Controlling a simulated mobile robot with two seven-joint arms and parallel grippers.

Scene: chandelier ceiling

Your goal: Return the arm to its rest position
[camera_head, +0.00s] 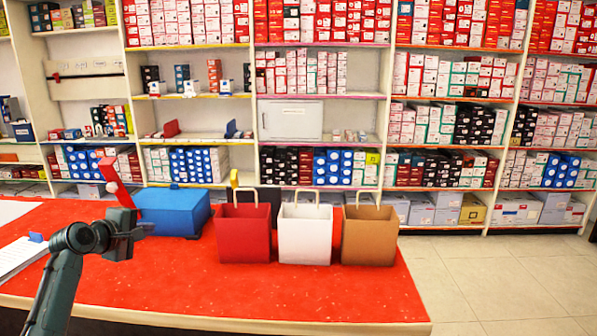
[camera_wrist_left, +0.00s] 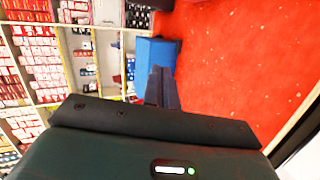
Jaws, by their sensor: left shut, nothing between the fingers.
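My left arm comes in from the lower left of the head view and is raised over the red counter. My left gripper (camera_head: 146,229) is shut and empty. It points to the right, in front of the blue box in the picture. In the left wrist view its fingers (camera_wrist_left: 162,84) are together with nothing between them, and the blue box (camera_wrist_left: 153,52) shows beyond them. My right gripper is not in view.
The red counter (camera_head: 240,292) holds the blue box (camera_head: 172,214), a red bag (camera_head: 243,234), a white bag (camera_head: 305,236) and a brown bag (camera_head: 369,237). White paper (camera_head: 18,250) lies at the left. Stocked shelves stand behind. The counter's front middle is clear.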

